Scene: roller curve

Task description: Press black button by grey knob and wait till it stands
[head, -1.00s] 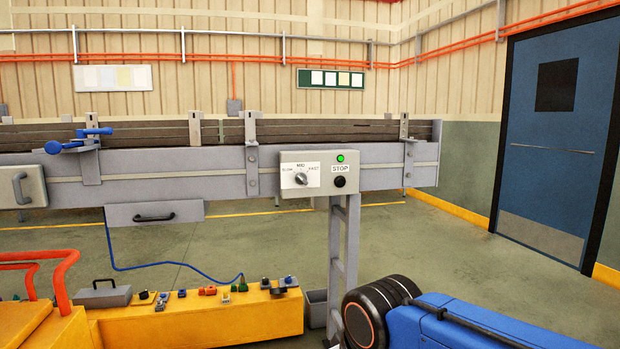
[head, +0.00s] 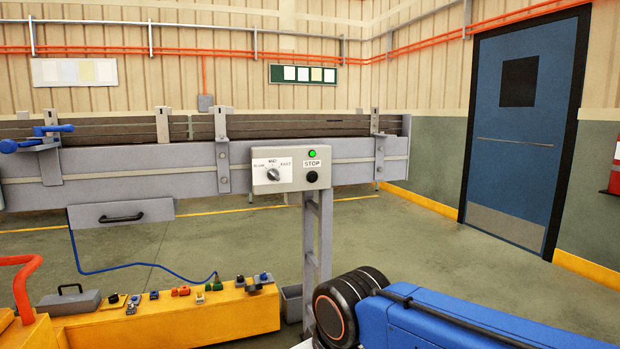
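The black button (head: 311,177) sits on the right part of a pale control box (head: 291,169), just below a STOP label. The grey knob (head: 273,174) is to its left, on a white plate marked SLOW, MID and FAST. A green light (head: 312,154) glows above the label. The box is fixed to the front of a grey conveyor frame (head: 120,160). Whether the belt moves cannot be told. My blue arm with a black joint shows at the lower right, below and right of the box. My gripper is not in view.
A yellow bench (head: 170,318) with several small parts and a grey toolbox (head: 70,299) stands at the lower left. A grey support leg (head: 318,240) is below the box. Open floor lies to the right, before a blue door (head: 520,130). A red extinguisher (head: 615,170) is at the right edge.

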